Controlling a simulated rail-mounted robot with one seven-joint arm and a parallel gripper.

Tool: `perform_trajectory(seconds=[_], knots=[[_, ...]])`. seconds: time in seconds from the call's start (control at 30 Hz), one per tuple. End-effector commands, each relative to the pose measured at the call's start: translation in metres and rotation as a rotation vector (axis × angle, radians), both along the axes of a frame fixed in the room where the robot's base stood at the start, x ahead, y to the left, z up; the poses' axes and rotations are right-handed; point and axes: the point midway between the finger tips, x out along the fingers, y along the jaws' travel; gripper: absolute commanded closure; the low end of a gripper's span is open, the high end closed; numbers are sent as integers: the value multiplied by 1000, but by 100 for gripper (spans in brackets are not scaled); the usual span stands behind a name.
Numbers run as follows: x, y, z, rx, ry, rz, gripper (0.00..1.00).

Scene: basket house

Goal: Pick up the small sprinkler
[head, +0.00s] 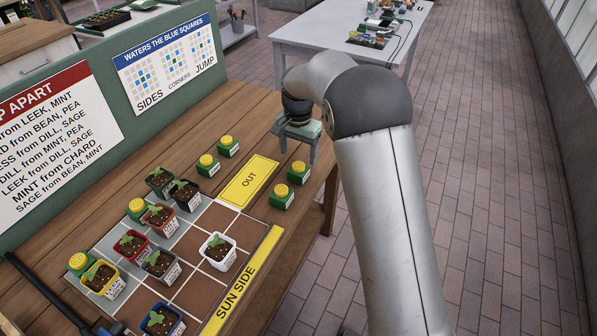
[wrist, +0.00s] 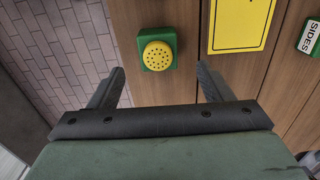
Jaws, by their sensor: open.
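Several small sprinklers with green square bases and round yellow tops stand on the wooden table; I cannot tell by size which is the small one. Two are right of the yellow OUT pad, a farther one (head: 299,171) and a nearer one (head: 282,194). Two are left of it, one at the back (head: 228,144) and one in front (head: 207,164). My gripper (head: 297,153) is open and empty above the table's right end, near the farther right-hand sprinkler. In the wrist view one sprinkler (wrist: 158,51) shows ahead of the gap between my open fingers (wrist: 160,72), apart from them.
The yellow OUT pad (head: 249,184) lies between the sprinkler pairs. Several potted seedlings and two more sprinklers, one (head: 137,207) farther back and one (head: 79,263) at left, stand on or beside the tiled grid (head: 192,238). A green board (head: 140,121) borders the back.

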Motion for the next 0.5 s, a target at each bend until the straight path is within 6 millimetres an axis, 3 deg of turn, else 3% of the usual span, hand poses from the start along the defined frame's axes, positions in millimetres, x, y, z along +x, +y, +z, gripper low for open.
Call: perform_trajectory(seconds=[0.27,0.5], knots=[[-1,0,-21,0,1,0,27],[-4,-1,-56,-1,3,0,27]])
